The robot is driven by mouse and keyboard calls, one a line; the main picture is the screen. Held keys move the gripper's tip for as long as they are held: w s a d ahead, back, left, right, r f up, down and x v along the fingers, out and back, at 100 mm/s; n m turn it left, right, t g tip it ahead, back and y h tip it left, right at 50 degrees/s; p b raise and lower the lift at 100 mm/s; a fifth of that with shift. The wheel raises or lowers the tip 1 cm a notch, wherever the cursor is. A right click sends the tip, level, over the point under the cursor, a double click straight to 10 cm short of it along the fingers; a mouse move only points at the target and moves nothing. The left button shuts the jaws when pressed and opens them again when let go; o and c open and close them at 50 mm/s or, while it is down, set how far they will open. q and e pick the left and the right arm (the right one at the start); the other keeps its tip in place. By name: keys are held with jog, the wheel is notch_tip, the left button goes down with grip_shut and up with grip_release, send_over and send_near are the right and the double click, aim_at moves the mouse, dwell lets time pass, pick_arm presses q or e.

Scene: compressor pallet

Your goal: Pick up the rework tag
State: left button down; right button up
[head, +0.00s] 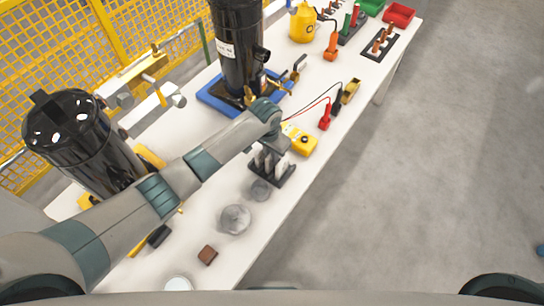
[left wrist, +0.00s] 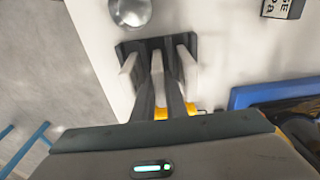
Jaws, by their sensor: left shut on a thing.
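A dark rack (head: 287,180) stands on the white bench and holds upright pale tags; it also shows in the left wrist view (left wrist: 128,47). In that view, pale tags stand on the left (left wrist: 129,72) and right (left wrist: 187,62), with the rework tag (left wrist: 157,65) between them. No writing shows on them. My left gripper (head: 266,162) points down at the rack, and its dark fingers (left wrist: 160,95) are shut on the middle tag. The tag's foot appears to be still in the rack. My right gripper is not in view.
A yellow multimeter (head: 300,139) lies just beyond the rack. Grey round pieces (head: 236,219) and a brown block (head: 207,255) lie nearer. Black compressors stand on the left (head: 85,150) and at the back (head: 238,50). The bench's right edge is close to the rack.

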pick_arm(q)
notch_tip(320, 180, up, 10)
jog(key=b, duration=0.2)
jog(key=shift+f+b, duration=0.1)
jog(key=shift+b, duration=0.2)
dwell(0.6)
